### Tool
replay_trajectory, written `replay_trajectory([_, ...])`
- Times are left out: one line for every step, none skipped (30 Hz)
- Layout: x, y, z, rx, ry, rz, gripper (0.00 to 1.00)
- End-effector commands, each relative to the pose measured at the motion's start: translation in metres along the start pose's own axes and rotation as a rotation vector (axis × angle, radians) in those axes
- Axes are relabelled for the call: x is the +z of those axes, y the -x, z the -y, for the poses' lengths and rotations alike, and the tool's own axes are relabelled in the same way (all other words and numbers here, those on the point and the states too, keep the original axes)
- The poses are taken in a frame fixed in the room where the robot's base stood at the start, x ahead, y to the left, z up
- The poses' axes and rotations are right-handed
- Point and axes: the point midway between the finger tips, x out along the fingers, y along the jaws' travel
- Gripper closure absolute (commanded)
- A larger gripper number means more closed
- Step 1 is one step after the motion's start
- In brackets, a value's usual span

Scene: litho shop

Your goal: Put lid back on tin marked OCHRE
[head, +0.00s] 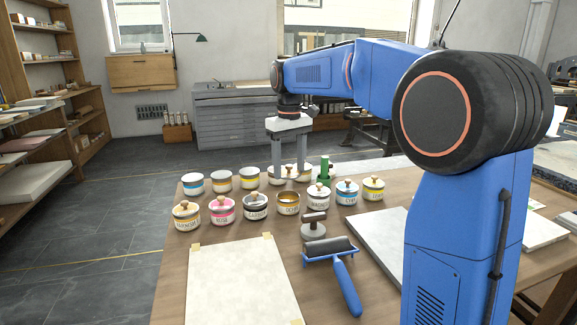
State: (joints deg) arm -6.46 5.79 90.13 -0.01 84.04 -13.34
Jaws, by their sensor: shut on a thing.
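The open tin (288,205) in the front row shows brown-orange ink inside. Its label is small and appears to begin "OC". My gripper (289,175) points down behind this tin, over the back row. Its two fingers are shut on what looks like a pale lid (290,173) with a small knob. The fingers partly hide it, and I cannot tell whether it is raised or rests on something.
More tins (222,182) stand behind. A green object (324,171) is right of my gripper. A blue-handled roller (335,262) and paper sheet (243,285) lie in front.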

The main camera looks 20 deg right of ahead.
Motion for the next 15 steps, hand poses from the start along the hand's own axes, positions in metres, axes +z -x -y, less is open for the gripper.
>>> replay_trajectory([-0.001,0.0,0.002,0.0,0.015,0.0,0.64])
replay_trajectory([-0.001,-0.001,0.003,0.0,0.021,0.0,0.64])
replay_trajectory([-0.001,-0.002,0.003,0.0,0.025,0.001,0.64])
replay_trajectory([-0.001,-0.003,0.003,0.0,0.026,0.001,0.64])
replay_trajectory([-0.001,-0.004,0.003,0.0,0.027,0.001,0.64])
replay_trajectory([-0.001,-0.006,0.003,0.0,0.026,0.002,0.64])
replay_trajectory([-0.001,-0.008,0.003,0.0,0.025,0.002,0.64])
replay_trajectory([-0.001,-0.01,0.003,-0.001,0.025,0.002,0.64])
replay_trajectory([-0.001,-0.013,0.003,0.0,0.025,0.002,0.64])
replay_trajectory([-0.001,-0.015,0.003,0.0,0.024,0.001,0.64])
replay_trajectory([-0.001,-0.018,0.003,0.0,0.024,0.001,0.64])
replay_trajectory([-0.001,-0.021,0.003,0.0,0.024,0.002,0.64])
replay_trajectory([-0.001,-0.024,0.003,-0.001,0.024,0.002,0.64])
replay_trajectory([-0.001,-0.026,0.003,-0.001,0.024,0.002,0.64])
replay_trajectory([-0.001,-0.029,0.003,0.0,0.023,0.002,0.64])
